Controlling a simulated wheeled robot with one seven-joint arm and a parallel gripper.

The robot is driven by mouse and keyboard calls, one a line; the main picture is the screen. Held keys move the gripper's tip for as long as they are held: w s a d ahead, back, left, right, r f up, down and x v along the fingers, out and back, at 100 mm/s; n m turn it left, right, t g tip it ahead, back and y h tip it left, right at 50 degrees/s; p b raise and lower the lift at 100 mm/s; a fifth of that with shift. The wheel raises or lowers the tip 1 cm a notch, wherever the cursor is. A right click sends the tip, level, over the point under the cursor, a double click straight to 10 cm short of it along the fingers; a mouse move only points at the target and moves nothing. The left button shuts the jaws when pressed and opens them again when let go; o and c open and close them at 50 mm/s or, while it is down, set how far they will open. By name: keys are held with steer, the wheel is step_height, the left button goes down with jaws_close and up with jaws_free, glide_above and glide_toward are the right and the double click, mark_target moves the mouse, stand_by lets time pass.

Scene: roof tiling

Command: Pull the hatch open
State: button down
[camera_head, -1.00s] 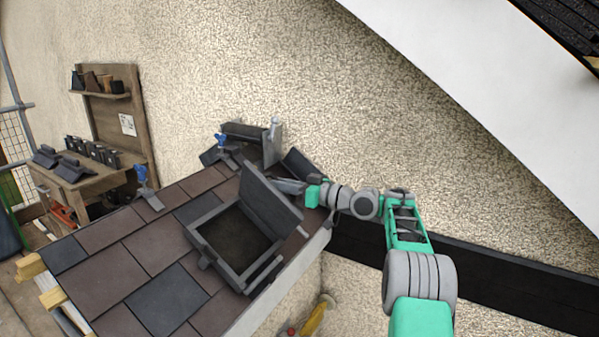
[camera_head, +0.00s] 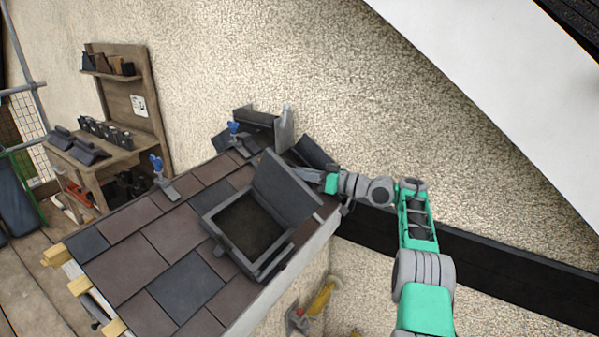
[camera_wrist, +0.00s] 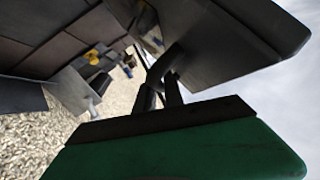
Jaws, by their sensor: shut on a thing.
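The roof hatch has a square dark frame (camera_head: 212,222) set in the tiled slope, with its dark opening showing. Its grey lid (camera_head: 285,190) stands up, leaning away from the opening to the right. My gripper (camera_head: 308,173) is behind the lid's far right side, its fingertips partly hidden by the lid. In the wrist view, the lid's underside or face (camera_wrist: 225,35) fills the upper right. My gripper's dark fingers (camera_wrist: 166,88) are closed at the lid's edge, on what looks like its handle; the exact contact is in shadow.
Dark tiles (camera_head: 130,255) cover the roof around the hatch. Blue-handled clamps (camera_head: 157,165) stand along its upper edge. A grey metal box-like piece (camera_head: 270,122) sits by the wall behind. A wooden workbench with shelf (camera_head: 125,85) is at left. The rough wall (camera_head: 300,60) closes the back.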

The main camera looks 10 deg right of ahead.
steer(key=shift+a, duration=0.1)
steer(key=c, duration=1.7)
jaws_free()
steer(key=shift+w+a, duration=0.1)
steer(key=shift+o, duration=1.2)
steer(key=shift+d, duration=0.2)
steer(key=shift+r, duration=0.1)
